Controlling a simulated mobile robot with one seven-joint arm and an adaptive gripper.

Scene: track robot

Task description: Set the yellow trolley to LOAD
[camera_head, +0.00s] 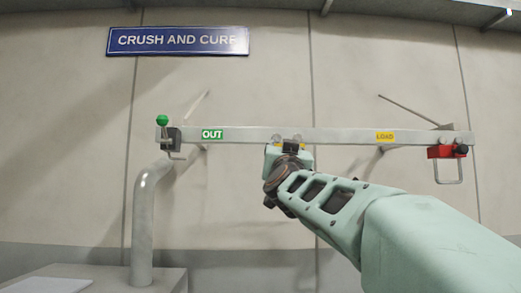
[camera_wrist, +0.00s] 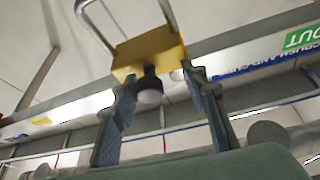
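The yellow trolley (camera_wrist: 150,52) shows in the wrist view as a yellow block with a metal loop and a dark, grey-ended knob (camera_wrist: 149,90). My gripper (camera_wrist: 158,80) has its two fingers apart, one on each side of the knob, with visible gaps. In the head view my gripper (camera_head: 289,158) is at the middle of the rail (camera_head: 345,136) and hides most of the trolley. The yellow LOAD label (camera_head: 385,136) is on the rail to the right of my gripper. The green OUT label (camera_head: 212,134) is to its left.
A red trolley (camera_head: 440,152) with a metal loop hangs at the rail's right end. A green-knobbed lever (camera_head: 162,121) stands at the left end, above a bent pipe post (camera_head: 143,220). The rail between my gripper and the LOAD label looks clear.

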